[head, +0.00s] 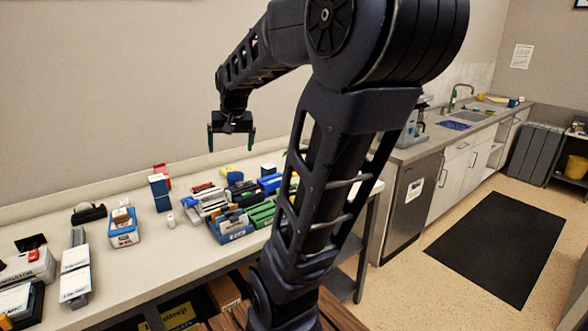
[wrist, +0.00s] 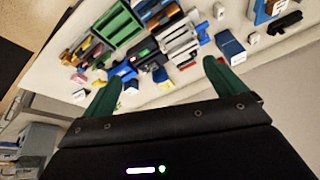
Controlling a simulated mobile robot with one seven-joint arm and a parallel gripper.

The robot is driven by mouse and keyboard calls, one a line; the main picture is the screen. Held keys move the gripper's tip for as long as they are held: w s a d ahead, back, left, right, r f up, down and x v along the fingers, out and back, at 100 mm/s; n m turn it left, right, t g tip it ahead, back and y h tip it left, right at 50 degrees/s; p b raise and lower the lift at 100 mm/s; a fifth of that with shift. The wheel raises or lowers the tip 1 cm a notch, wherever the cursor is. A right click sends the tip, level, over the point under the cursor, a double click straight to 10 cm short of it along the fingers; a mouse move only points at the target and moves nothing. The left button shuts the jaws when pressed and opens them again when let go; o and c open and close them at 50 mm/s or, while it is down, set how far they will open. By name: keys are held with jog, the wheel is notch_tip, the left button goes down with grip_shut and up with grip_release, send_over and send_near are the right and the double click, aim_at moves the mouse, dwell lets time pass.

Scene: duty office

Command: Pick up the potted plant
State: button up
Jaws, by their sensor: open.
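I cannot clearly make out a potted plant in either view. A small bit of green shows at the edge of my arm in the head view, too little to tell if it is a leaf; my arm hides what is behind it. My gripper (head: 231,146) hangs high above the back part of the long counter (head: 180,272), fingers pointing down. It is open and empty. In the wrist view its two green fingers (wrist: 163,72) are spread apart, with the cluttered counter below and nothing between them.
The counter holds a blue bin (head: 124,228), a tape dispenser (head: 88,213), a dark blue box (head: 160,192), and green trays (head: 262,214). A sink counter (head: 440,133) stands at the right. A black mat (head: 490,245) lies on open floor.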

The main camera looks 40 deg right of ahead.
jog(key=w+d+f+m+g+h, duration=0.1)
jog(key=w+d+f+m, duration=0.15)
jog(key=w+d, duration=0.65)
jog(key=w+d+f+m+h, duration=0.15)
jog(key=w+d+m, duration=0.25)
jog(key=w+d, duration=0.5)
jog(key=w+d+f+m, duration=0.1)
jog(key=w+d+f, duration=0.2)
jog(key=d+f, duration=0.2)
jog(key=w+d+f+m+g+h, duration=0.1)
jog(key=w+d+f, duration=0.3)
jog(key=d, duration=0.7)
jog(key=w+d+f+m+g, duration=0.1)
jog(key=w+d+f+m, duration=0.1)
jog(key=d+f, duration=0.5)
jog(key=shift+w+d+m+h, duration=0.2)
jog(key=shift+w, duration=0.25)
jog(key=shift+w+d+m+h, duration=0.15)
jog(key=shift+w+d, duration=0.05)
jog(key=shift+w, duration=0.2)
jog(key=x, duration=1)
jog(key=shift+s+d+f, duration=0.1)
jog(key=shift+s+f, duration=0.05)
jog(key=shift+f, duration=0.05)
jog(key=c, duration=1.4)
jog(key=shift+o, duration=0.2)
jog(key=shift+r, duration=0.1)
